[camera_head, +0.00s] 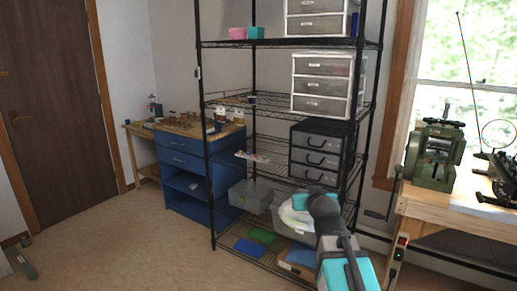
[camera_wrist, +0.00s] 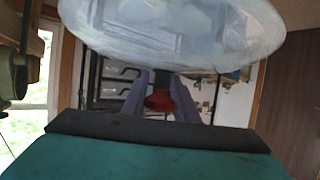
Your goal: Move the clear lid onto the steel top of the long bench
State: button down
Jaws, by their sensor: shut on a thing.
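The clear lid (camera_wrist: 175,30) fills the top of the wrist view as a large, pale, see-through disc. A red piece (camera_wrist: 160,101) shows between the two fingers of my gripper (camera_wrist: 160,95), close below the disc. My gripper is shut on the lid, seemingly by this red piece. In the head view, my gripper (camera_head: 318,203) is in front of the wire rack, and the lid (camera_head: 293,216) shows as a pale rounded shape just left of it, partly hidden. The long bench (camera_head: 445,204) stands at the right; its pale top is partly cut off by the frame.
A green machine (camera_head: 434,155) with a crank occupies the bench's near left part, with another tool (camera_head: 497,178) beside it. The black wire rack (camera_head: 213,150) holds drawer units and bins. A blue cabinet (camera_head: 183,182) stands left. Open floor (camera_head: 120,245) lies at the left front.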

jog(key=shift+r+p, duration=1.8)
jog(key=shift+r, duration=0.5)
